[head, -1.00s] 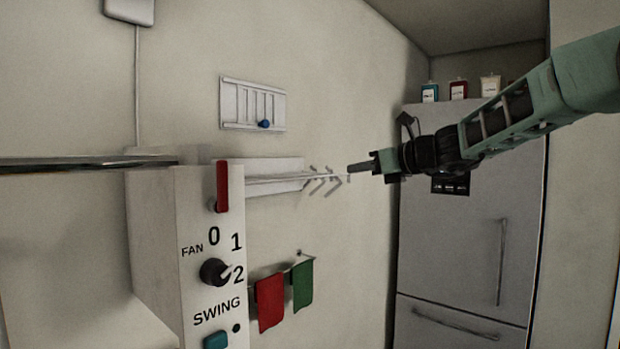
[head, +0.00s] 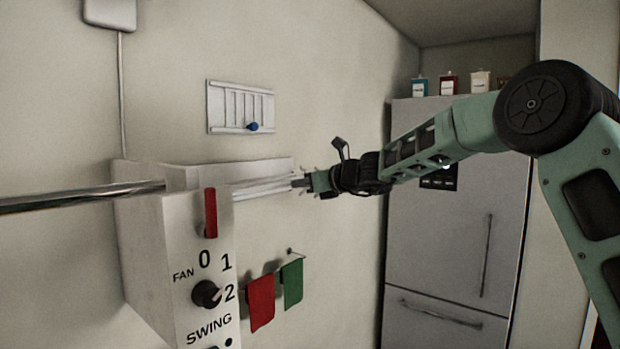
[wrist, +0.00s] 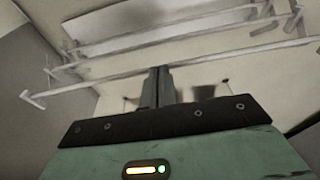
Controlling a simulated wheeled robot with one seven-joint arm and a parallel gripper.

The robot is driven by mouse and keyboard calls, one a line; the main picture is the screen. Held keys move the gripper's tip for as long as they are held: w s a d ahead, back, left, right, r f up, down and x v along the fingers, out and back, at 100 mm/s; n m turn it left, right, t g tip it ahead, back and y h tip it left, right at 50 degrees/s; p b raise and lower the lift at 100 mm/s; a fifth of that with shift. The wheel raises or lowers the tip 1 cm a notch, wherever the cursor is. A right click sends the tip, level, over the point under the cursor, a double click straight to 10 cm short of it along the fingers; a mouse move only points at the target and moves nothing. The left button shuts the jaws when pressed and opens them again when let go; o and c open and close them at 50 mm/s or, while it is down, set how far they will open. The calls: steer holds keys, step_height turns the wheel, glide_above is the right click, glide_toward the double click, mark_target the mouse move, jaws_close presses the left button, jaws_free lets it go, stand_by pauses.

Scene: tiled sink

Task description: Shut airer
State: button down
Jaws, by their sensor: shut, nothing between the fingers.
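The airer (head: 262,188) is a pale wall-mounted rack with thin rails, partly behind the white control box in the head view. Its rails stand out from its wall plate. In the wrist view its long front rail (wrist: 225,58) crosses the upper half, with more rails and the plate behind. My gripper (head: 299,182) is at the right end of the airer and covers part of it. In the wrist view my gripper (wrist: 157,72) is shut and empty, its tips overlapping the front rail. I cannot tell whether they touch it.
The control box (head: 165,235) with a red lever (head: 210,212) and a knob stands at left, beside a metal bar (head: 80,198). Red (head: 261,300) and green (head: 292,284) cloths hang below the airer. A wall frame (head: 240,107) is above. A fridge (head: 455,230) stands right.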

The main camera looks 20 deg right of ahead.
steer(key=shift+w+a, duration=0.1)
steer(key=x, duration=0.1)
steer(key=p+x, duration=0.1)
steer(key=x, duration=0.1)
steer(key=r+x, duration=0.1)
steer(key=shift+w+a+f+p, duration=0.1)
steer(key=shift+w+a+p, duration=0.15)
steer(key=shift+p, duration=0.15)
steer(key=shift+d, duration=0.15)
